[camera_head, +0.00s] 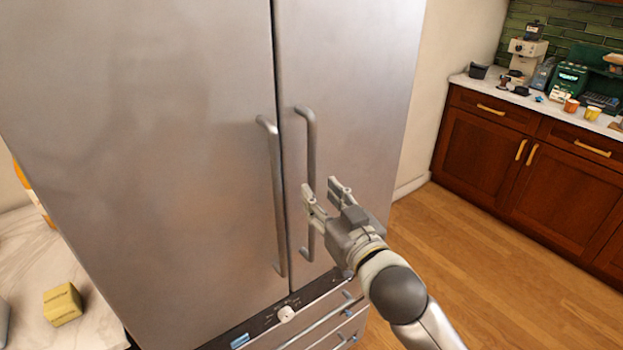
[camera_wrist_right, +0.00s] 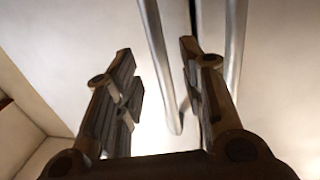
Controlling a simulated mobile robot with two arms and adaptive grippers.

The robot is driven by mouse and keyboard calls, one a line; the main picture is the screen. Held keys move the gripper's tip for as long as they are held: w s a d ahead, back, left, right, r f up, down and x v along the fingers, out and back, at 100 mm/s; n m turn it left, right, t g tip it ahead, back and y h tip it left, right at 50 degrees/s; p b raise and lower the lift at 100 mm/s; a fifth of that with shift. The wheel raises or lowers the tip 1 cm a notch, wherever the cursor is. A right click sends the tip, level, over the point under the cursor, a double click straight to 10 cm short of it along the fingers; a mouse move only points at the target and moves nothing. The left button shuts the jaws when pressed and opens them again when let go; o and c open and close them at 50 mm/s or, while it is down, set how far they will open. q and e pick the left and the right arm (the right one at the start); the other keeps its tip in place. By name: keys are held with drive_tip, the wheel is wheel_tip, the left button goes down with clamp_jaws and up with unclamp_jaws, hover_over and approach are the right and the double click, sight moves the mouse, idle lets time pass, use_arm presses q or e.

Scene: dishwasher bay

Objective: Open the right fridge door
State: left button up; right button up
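The steel right fridge door (camera_head: 365,70) is shut, level with the left door. Its vertical bar handle (camera_head: 312,150) stands just right of the seam. My right gripper (camera_head: 319,187) is open in front of this door, its fingertips close to the handle's lower half. In the right wrist view the two fingers (camera_wrist_right: 160,75) are spread, with nothing gripped. A handle bar (camera_wrist_right: 160,60) shows beyond and between them, seemingly the right door's; contact cannot be told. My left gripper is out of view.
The left door's handle (camera_head: 272,190) runs close beside, left of the seam. Drawers with bar handles (camera_head: 320,322) lie below the doors. A yellow box (camera_head: 62,304) sits on the left counter. Open wooden floor (camera_head: 440,240) lies right, before brown cabinets (camera_head: 490,155).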

sight(314, 186)
drive_tip(key=shift+p+x, duration=0.45)
drive_tip(key=shift+x, duration=2.15)
clamp_jaws()
